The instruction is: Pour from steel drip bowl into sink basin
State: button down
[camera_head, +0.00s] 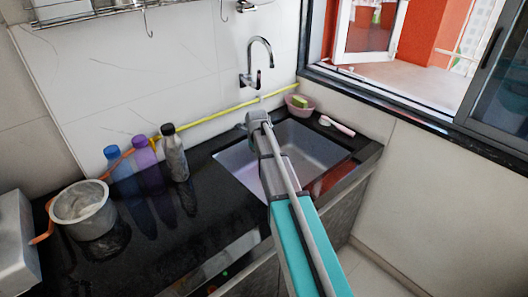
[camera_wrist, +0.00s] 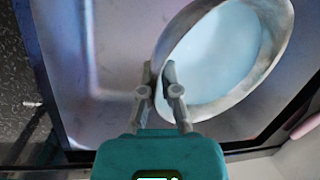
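The steel drip bowl (camera_wrist: 277,75) fills the upper right of the wrist view, strongly tilted, with a grey rim and a pale blue inside. Whether the pale blue is liquid cannot be told. My gripper (camera_wrist: 160,78) is shut on the bowl's near rim, one finger inside and one outside. The sink basin (camera_head: 235,160) is set in the dark counter in the head view; its pale wall and floor (camera_wrist: 75,60) show behind the bowl in the wrist view. My arm reaches over the basin in the head view, where the bowl cannot be made out behind it.
A chrome tap (camera_head: 262,42) is on the wall behind the basin. A pink dish (camera_head: 299,108) with a green sponge and a brush (camera_head: 337,126) lie at the basin's far right. Several bottles (camera_head: 174,153) and a steel pot (camera_head: 82,208) stand on the left counter.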

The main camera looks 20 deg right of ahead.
jog(key=shift+s+d+f, duration=0.1)
jog(key=shift+f, duration=0.05)
jog(key=shift+f+y+b, duration=0.2)
jog(key=shift+y+b, duration=0.25)
jog(key=shift+y, duration=0.35)
jog(key=shift+d+r+m+t+y, duration=0.2)
jog(key=shift+r+y, duration=0.1)
jog(key=shift+y, duration=0.55)
jog(key=shift+d+r+m+t+y, duration=0.1)
jog(key=shift+d+r+t+y, duration=0.15)
jog(key=shift+y, duration=0.6)
dwell(1.0)
jog(key=shift+d+r+y, duration=0.1)
jog(key=shift+r+y, duration=0.1)
jog(key=shift+y, duration=0.2)
jog(key=shift+s, duration=0.1)
jog(key=shift+s+d+r+m+t+y+b, duration=0.1)
jog(key=shift+d+r+m+t+y+b, duration=0.1)
jog(key=shift+d+y+b, duration=0.25)
jog(key=shift+d+r+m+t+y+b, duration=0.1)
jog(key=shift+d+r+t+y+b, duration=0.1)
jog(key=shift+y+b, duration=0.4)
dwell(1.1)
jog(key=shift+s+d+r+y+b, duration=0.1)
jog(key=shift+d+r+y+b, duration=0.35)
jog(key=shift+y, duration=0.4)
dwell(0.9)
